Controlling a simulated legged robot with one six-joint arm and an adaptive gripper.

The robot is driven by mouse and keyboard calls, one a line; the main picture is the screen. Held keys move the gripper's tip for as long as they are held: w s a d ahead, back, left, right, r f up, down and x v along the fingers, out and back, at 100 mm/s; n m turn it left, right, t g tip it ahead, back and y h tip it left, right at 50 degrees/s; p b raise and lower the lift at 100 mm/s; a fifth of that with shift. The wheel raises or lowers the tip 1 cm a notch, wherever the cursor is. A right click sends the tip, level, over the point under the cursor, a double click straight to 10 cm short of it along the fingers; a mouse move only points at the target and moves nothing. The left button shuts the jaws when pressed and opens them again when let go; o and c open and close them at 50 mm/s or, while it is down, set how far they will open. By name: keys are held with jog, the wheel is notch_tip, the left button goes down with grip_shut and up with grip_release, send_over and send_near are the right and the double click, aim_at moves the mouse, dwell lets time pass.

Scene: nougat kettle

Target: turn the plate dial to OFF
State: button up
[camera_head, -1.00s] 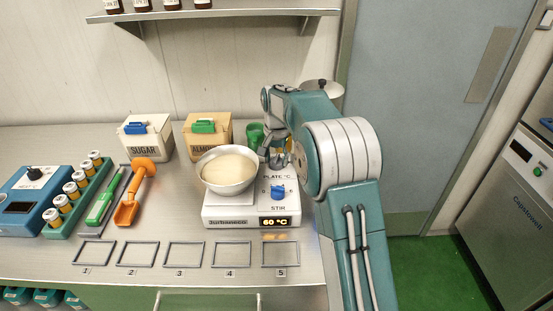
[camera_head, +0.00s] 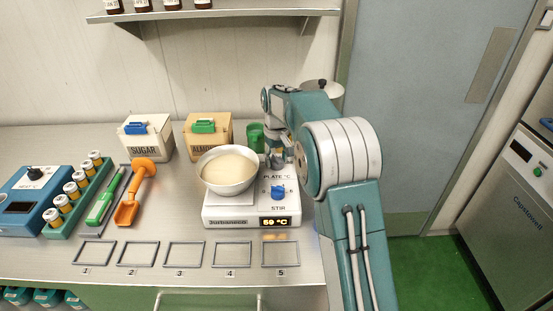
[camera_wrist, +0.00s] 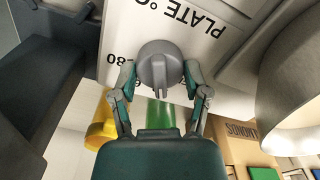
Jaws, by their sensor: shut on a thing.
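The plate dial (camera_wrist: 159,58) is a round grey knob with a raised ridge, beside the upside-down "PLATE °C" lettering in the wrist view. My gripper (camera_wrist: 160,78) has one finger on each side of it and is shut on it. In the head view my gripper (camera_head: 277,158) is at the back right of the white hotplate (camera_head: 232,213) and hides the dial. A blue STIR knob (camera_head: 278,192) is in front of it. The lit display (camera_head: 274,222) seems to read 59 °C. I cannot make out the dial's setting.
A metal bowl (camera_head: 228,185) of pale mix sits on the hotplate, left of my gripper. A green cup (camera_head: 255,138) and the almond box (camera_head: 208,143) stand behind. An orange scoop (camera_head: 128,212) lies left. Outlined squares along the front are empty.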

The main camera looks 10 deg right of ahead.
aim_at(276, 157)
jog(key=shift+f+n, duration=0.2)
jog(key=shift+n, duration=0.8)
jog(key=o, duration=1.1)
jog(key=shift+o, duration=0.2)
jog(key=shift+r, duration=0.1)
notch_tip(276, 157, up, 12)
jog(key=shift+w+a, duration=0.1)
